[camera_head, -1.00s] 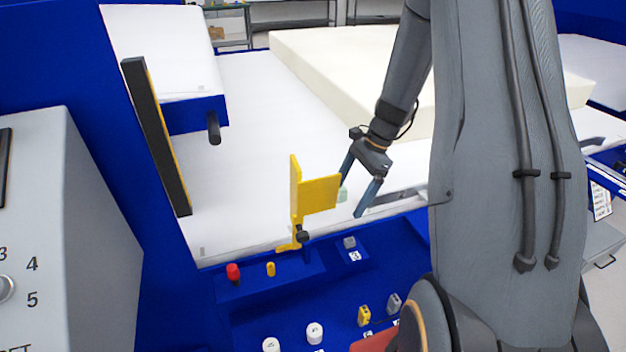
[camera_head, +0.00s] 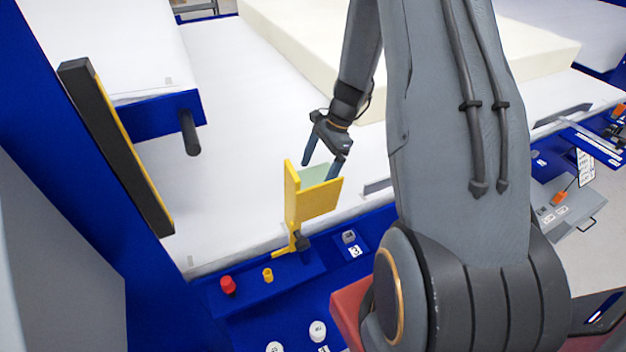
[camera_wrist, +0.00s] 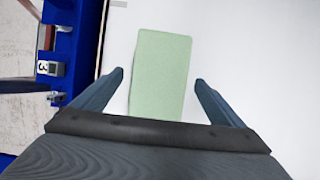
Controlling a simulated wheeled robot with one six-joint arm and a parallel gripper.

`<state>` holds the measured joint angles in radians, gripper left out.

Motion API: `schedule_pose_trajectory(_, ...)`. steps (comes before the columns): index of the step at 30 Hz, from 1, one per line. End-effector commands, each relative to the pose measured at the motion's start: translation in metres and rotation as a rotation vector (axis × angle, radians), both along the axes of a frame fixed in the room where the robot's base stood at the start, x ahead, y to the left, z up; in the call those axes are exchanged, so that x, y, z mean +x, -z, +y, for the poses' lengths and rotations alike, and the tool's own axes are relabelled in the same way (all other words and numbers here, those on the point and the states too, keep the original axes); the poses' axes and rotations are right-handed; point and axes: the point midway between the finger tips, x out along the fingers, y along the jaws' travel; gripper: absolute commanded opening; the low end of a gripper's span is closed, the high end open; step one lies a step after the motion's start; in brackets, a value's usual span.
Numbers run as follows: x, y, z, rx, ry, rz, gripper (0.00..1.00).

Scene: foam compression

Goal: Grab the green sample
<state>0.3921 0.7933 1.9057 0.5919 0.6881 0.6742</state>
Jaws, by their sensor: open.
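The green sample (camera_wrist: 160,75) is a pale green block on the white surface. In the wrist view it lies between and ahead of the two fingers of my gripper (camera_wrist: 160,78), with a gap on both sides. In the head view the green sample (camera_head: 314,174) shows partly behind a yellow bracket, which hides its lower part. My gripper (camera_head: 324,168) is open and empty, fingers pointing down, close by the sample. I cannot tell the exact height of the fingertips above the surface.
The yellow bracket (camera_head: 313,202) stands at the front edge, close to my gripper. A blue panel with a red button (camera_head: 228,285) lies in front. A large cream foam block (camera_head: 300,45) lies behind. A black-and-yellow bar (camera_head: 115,145) stands at left. White surface left of my gripper is clear.

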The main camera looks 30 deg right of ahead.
Motion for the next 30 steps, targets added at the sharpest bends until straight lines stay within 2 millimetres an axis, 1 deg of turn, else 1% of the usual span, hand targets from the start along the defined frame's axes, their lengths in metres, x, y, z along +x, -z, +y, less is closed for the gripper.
schedule_pose_trajectory(1,-0.002,0.004,0.005,0.001,-0.002,0.004,0.92)
schedule_pose_trajectory(6,-0.001,0.021,0.011,0.0,0.0,0.001,0.92)
schedule_pose_trajectory(10,0.0,0.025,0.012,0.0,0.001,-0.001,0.92)
schedule_pose_trajectory(15,0.0,0.025,0.012,0.0,0.0,-0.001,0.92)
schedule_pose_trajectory(17,0.0,0.025,0.012,0.0,0.0,-0.001,0.84)
schedule_pose_trajectory(21,0.0,0.025,0.012,0.0,0.001,-0.001,0.6)
schedule_pose_trajectory(23,0.0,0.025,0.012,0.0,0.0,-0.001,0.5)
schedule_pose_trajectory(24,0.0,0.025,0.012,0.0,0.0,-0.001,0.49)
schedule_pose_trajectory(30,0.0,0.025,0.012,0.0,0.0,-0.001,0.48)
